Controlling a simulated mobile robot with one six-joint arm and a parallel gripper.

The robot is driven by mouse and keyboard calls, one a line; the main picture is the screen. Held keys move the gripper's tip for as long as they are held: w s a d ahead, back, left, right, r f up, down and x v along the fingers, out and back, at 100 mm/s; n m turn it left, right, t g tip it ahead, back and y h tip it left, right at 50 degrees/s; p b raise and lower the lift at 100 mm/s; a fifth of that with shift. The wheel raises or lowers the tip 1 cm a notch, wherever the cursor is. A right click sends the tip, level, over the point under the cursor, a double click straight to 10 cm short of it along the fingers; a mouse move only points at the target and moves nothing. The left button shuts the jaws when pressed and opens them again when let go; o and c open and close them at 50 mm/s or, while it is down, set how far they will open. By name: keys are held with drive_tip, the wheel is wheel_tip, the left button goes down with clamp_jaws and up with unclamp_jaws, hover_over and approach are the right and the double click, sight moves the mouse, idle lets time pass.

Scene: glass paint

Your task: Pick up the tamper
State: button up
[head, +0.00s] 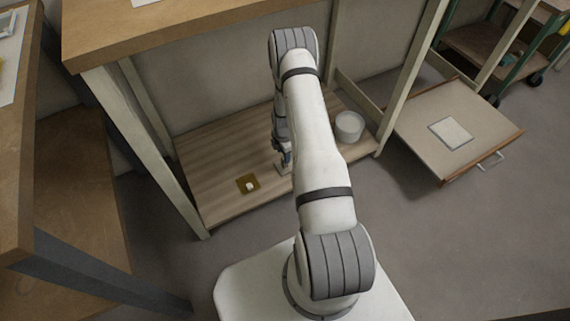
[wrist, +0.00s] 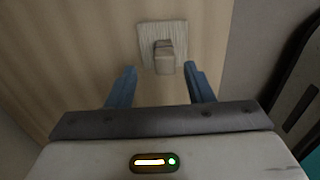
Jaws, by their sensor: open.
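The likely tamper (wrist: 163,55) is a blocky beige-grey handle on a pale, ribbed square plate (wrist: 147,31), seen in the wrist view. It rests on a wood-grain surface. My gripper (wrist: 160,71) is open, with its two blue fingers pointing at the handle. The handle's near end shows between the fingertips, with a gap on each side; I cannot tell whether it is in depth between them. In the head view my gripper (head: 284,158) is low over the bench's bottom shelf, and a small pale part of the plate (head: 284,168) shows beside it.
Bench legs (head: 145,150) and the bench top (head: 190,22) frame the space. An open drawer (head: 415,128) stands further right.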

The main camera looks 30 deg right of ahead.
sight(284, 169)
drive_tip(key=f+b, duration=0.1)
drive_tip(key=f, duration=0.2)
drive_tip(key=f+b, duration=0.1)
drive_tip(key=f, duration=0.1)
drive_tip(key=shift+s+d+f+b, duration=0.15)
drive_tip(key=shift+s+f+b, duration=0.15)
drive_tip(key=shift+f, duration=0.05)
drive_tip(key=shift+r, duration=0.1)
clamp_jaws()
